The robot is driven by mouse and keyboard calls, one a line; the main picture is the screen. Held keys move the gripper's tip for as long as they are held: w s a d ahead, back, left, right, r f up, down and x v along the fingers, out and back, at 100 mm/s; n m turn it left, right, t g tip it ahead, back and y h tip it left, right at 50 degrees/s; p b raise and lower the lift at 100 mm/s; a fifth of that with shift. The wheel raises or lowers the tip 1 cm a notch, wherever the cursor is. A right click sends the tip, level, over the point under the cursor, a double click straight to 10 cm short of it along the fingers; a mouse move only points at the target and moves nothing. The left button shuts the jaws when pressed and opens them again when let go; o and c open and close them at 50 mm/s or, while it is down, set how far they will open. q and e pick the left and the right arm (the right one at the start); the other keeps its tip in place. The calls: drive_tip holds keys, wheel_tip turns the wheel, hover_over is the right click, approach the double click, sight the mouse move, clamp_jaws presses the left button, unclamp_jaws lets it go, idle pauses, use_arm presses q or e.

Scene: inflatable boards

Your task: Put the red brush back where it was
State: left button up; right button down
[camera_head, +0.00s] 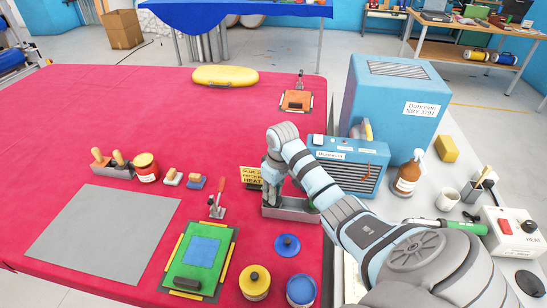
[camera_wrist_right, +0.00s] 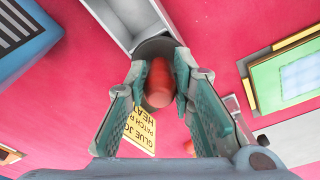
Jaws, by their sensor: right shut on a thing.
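My right gripper (camera_head: 272,198) is at the left end of a grey metal tray (camera_head: 298,212) near the right edge of the red table. In the wrist view, the right gripper (camera_wrist_right: 160,75) is shut on the red brush (camera_wrist_right: 159,88), whose rounded red handle end faces the camera. A dark round part shows beyond the handle. The tray (camera_wrist_right: 118,16) lies just beyond it; I cannot tell whether the brush touches it. In the head view the brush is hidden by the gripper. My left gripper is not in view.
A yellow glue sign (camera_head: 247,177) stands just left of the tray. A blue heater (camera_head: 345,165) is behind it. A grey sheet (camera_head: 105,232) lies at left; the far table is mostly clear.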

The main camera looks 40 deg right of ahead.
drive_tip(key=shift+f, duration=0.25)
drive_tip(key=c, duration=1.4)
unclamp_jaws()
drive_tip(key=shift+f, duration=0.1)
drive_tip(key=shift+r, duration=0.45)
wheel_tip(320, 180, up, 7)
drive_tip(key=p, duration=0.1)
wheel_tip(320, 180, up, 5)
drive_tip(key=p, duration=0.4)
hover_over(277, 203)
drive_tip(key=shift+d+r, duration=0.1)
